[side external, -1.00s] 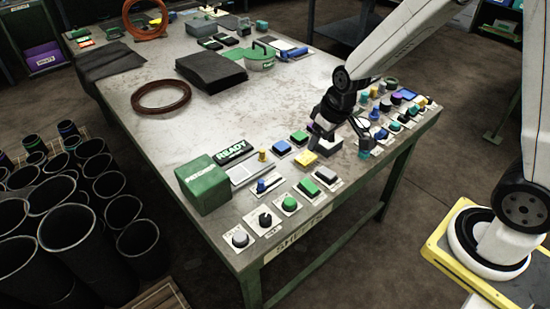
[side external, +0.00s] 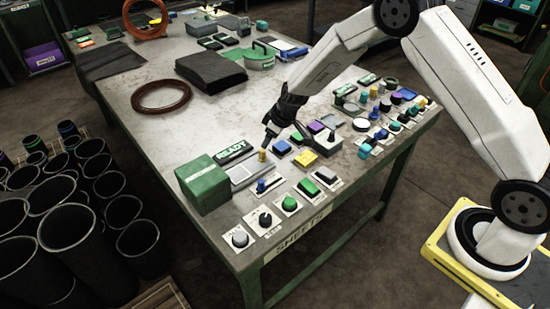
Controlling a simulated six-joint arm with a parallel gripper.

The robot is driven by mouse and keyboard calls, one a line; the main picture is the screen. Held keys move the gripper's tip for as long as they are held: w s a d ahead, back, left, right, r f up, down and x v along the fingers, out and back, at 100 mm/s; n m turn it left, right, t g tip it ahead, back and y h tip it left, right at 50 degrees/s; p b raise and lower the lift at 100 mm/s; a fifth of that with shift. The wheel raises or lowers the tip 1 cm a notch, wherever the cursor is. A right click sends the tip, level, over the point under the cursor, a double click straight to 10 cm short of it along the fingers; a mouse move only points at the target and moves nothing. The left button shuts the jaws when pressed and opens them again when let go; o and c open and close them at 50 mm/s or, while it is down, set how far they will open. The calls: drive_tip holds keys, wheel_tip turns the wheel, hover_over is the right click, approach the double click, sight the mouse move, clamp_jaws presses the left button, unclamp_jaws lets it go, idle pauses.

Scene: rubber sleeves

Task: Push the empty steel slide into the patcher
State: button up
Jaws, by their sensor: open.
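The patcher appears to be the green box (side external: 203,184) at the left corner of the table. The flat grey steel slide (side external: 243,173) sticks out of its right side, with nothing visible lying on it. A small yellow knob (side external: 262,155) stands at the slide's outer end. My gripper (side external: 290,141) is open, fingers pointing down, above the buttons just right of the yellow knob. It looks empty and apart from the slide. Whether its fingertips touch the panel below is hard to tell.
A green READY sign (side external: 230,152) stands behind the slide. A blue-handled lever (side external: 262,186) and several buttons line the front edge. Blue (side external: 282,147) and yellow (side external: 304,158) buttons sit near my gripper. A brown ring (side external: 161,96) and black sheets (side external: 211,68) lie farther back.

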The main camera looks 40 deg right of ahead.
sight(262, 150)
drive_tip(key=shift+f, duration=0.15)
drive_tip(key=shift+x, duration=3.75)
drive_tip(key=shift+c, duration=0.2)
clamp_jaws()
